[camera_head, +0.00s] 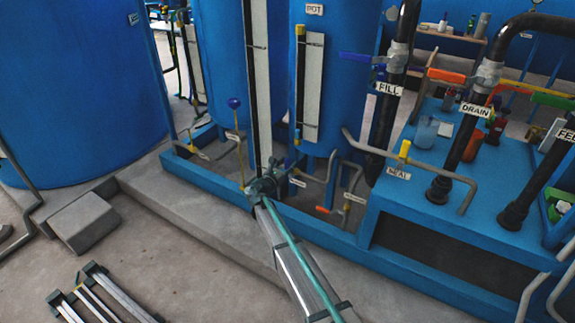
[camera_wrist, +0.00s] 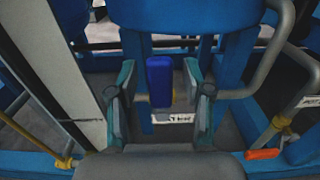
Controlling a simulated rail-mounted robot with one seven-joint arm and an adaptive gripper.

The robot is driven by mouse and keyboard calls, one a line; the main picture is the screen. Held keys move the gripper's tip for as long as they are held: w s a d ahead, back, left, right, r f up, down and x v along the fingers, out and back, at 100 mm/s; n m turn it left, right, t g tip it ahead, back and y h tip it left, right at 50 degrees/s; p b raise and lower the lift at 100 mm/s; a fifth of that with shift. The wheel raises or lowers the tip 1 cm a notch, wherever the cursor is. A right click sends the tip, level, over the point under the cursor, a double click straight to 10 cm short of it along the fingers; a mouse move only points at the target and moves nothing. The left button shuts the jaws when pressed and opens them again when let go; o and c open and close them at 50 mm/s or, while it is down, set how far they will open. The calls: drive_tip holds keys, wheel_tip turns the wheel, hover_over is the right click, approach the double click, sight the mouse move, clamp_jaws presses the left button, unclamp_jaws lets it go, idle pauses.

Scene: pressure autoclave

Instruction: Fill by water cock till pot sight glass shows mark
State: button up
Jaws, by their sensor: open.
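My gripper (camera_head: 264,184) is low in front of the blue tanks in the head view. In the wrist view its teal fingers (camera_wrist: 159,75) are apart, with a blue cock handle (camera_wrist: 160,82) upright between them. I see no clear contact with either finger. A white label (camera_wrist: 172,118) sits below the handle, its text too blurred to read. The tank labelled POT (camera_head: 345,100) carries a sight glass (camera_head: 310,85) with a white backboard, a dark column and a yellow piece at the top. The water level and mark are too small to tell.
At right, pipes labelled FILL (camera_head: 388,88) and DRAIN (camera_head: 477,110) have blue and orange handles. A yellow-handled SEAL pipe (camera_head: 399,174) runs nearby. A tall white gauge board (camera_wrist: 60,65) stands close left of my gripper. The floor at front left is partly clear, with a grey block (camera_head: 88,222).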

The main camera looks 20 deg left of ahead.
drive_tip(key=shift+w, duration=0.2)
clamp_jaws()
idle(0.3)
